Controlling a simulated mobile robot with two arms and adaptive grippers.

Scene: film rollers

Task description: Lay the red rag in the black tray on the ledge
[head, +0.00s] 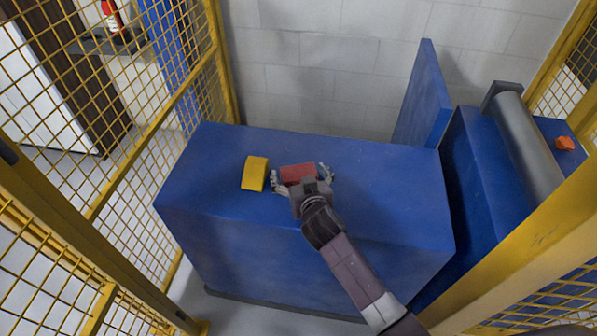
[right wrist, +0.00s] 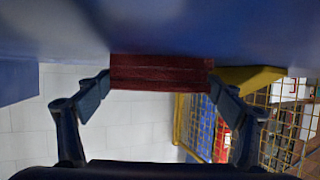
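The red rag (head: 298,173) lies on top of the blue block (head: 385,190), a folded rectangle. My right gripper (head: 301,177) is open over it, with one finger at each end of the rag. In the right wrist view the rag (right wrist: 160,73) spans the space between the two fingertips (right wrist: 160,86). Whether the fingertips touch its ends is hard to tell. My left gripper is not in view.
A yellow block-like thing (head: 255,173) lies just left of the rag. A blue panel (head: 424,98) stands at the block's back right. A grey roller (head: 528,145) and a small orange-red thing (head: 564,143) are at the right. Yellow mesh fencing (head: 135,190) closes both sides.

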